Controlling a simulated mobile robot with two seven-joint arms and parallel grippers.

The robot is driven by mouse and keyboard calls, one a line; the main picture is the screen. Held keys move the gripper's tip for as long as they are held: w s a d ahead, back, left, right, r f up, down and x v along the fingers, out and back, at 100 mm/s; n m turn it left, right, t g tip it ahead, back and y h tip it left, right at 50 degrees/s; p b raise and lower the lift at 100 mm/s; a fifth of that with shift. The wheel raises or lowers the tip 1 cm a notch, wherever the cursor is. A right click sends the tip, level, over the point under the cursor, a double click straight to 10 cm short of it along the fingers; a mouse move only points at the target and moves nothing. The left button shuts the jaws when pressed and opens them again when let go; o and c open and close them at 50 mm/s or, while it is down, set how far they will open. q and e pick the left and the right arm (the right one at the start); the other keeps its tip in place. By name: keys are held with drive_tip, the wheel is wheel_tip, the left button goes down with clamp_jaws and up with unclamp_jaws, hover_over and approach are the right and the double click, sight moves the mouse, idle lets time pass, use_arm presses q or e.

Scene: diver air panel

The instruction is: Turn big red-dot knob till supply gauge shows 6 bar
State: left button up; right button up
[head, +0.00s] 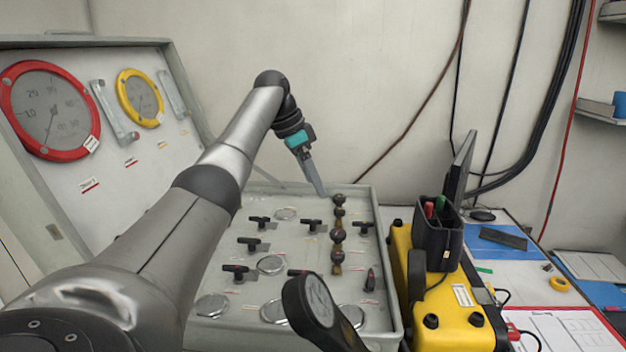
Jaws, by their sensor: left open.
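My left gripper (316,178) is open and empty, pointing down above the far edge of the panel box (392,325), near a column of dark round knobs (337,238). I see no red dot on any knob; the big red-dot knob cannot be picked out. A large red-rimmed gauge (50,108) and a smaller yellow-rimmed gauge (139,97) are on the raised lid (110,170). Their labels and exact readings are too small to read, so I cannot tell which is the supply gauge.
Several black T-handles (249,243) and flat round dials stand on the panel. A dark piece with a round face (320,302) rises in front and hides part of it. A yellow case (450,310) stands close on the right. My left arm covers the panel's left side.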

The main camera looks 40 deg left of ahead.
use_arm(q)
drive_tip(key=n+y+p, duration=0.4)
drive_tip(key=n+p, duration=0.4)
drive_tip(key=n, duration=0.3)
approach(338, 232)
drive_tip(key=b+x, duration=0.1)
drive_tip(key=x, duration=0.5)
drive_tip(key=shift+f, duration=0.25)
drive_tip(key=shift+b+x, duration=0.3)
drive_tip(key=shift+x, duration=0.7)
clamp_jaws()
